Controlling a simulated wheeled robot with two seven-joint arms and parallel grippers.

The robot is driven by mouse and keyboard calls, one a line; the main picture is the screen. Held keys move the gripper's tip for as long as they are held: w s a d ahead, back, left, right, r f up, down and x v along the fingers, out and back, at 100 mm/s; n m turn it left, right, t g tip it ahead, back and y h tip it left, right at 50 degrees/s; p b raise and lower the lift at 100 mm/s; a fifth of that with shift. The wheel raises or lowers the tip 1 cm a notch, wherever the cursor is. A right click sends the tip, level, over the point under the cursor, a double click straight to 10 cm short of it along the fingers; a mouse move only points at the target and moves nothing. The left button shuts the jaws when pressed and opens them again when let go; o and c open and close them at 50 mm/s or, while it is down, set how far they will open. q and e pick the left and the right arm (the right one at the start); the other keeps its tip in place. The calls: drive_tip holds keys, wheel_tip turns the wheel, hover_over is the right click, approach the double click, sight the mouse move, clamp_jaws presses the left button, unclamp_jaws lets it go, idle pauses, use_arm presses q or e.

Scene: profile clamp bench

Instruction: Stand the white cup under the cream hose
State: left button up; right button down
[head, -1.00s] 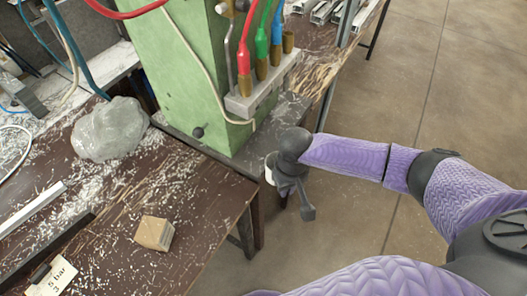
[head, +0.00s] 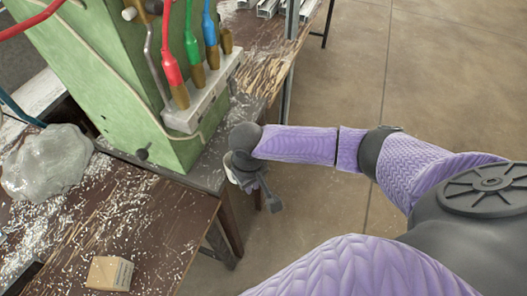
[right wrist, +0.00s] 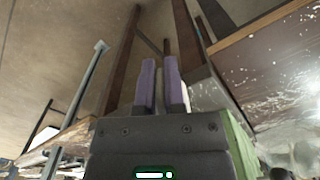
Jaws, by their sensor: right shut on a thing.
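The white cup (head: 229,172) shows only as a small pale patch behind my right gripper (head: 245,179), which is shut on it beside the bench edge. The gripper hides most of the cup, so its tilt cannot be told. In the right wrist view, the two purple-grey fingers (right wrist: 161,90) have a pale piece of the cup (right wrist: 186,94) at their right side. A thin cream line, seemingly the cream hose (head: 203,134), shows low on the green column; its open end is not clear. My left gripper is not in view.
The green column (head: 110,85) carries a metal block (head: 205,100) with red, green and blue hoses. A grey lump (head: 48,160) and a cardboard box (head: 109,273) lie on the shaving-strewn brown bench (head: 150,215). Floor is open to the right.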

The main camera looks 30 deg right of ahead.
drive_tip(key=w+a+b, duration=0.1)
drive_tip(key=w, duration=0.1)
drive_tip(key=w+a+b, duration=0.1)
drive_tip(key=a, duration=0.1)
drive_tip(key=w+a+b, duration=0.1)
drive_tip(key=w, duration=0.1)
drive_tip(key=shift+w+a+f, duration=0.15)
drive_tip(key=shift+w+f, duration=0.15)
drive_tip(key=shift+f, duration=0.05)
drive_tip(key=shift+w+a, duration=0.15)
drive_tip(key=shift+w, duration=0.05)
drive_tip(key=shift+w+a+r, duration=0.1)
drive_tip(key=shift+p, duration=0.3)
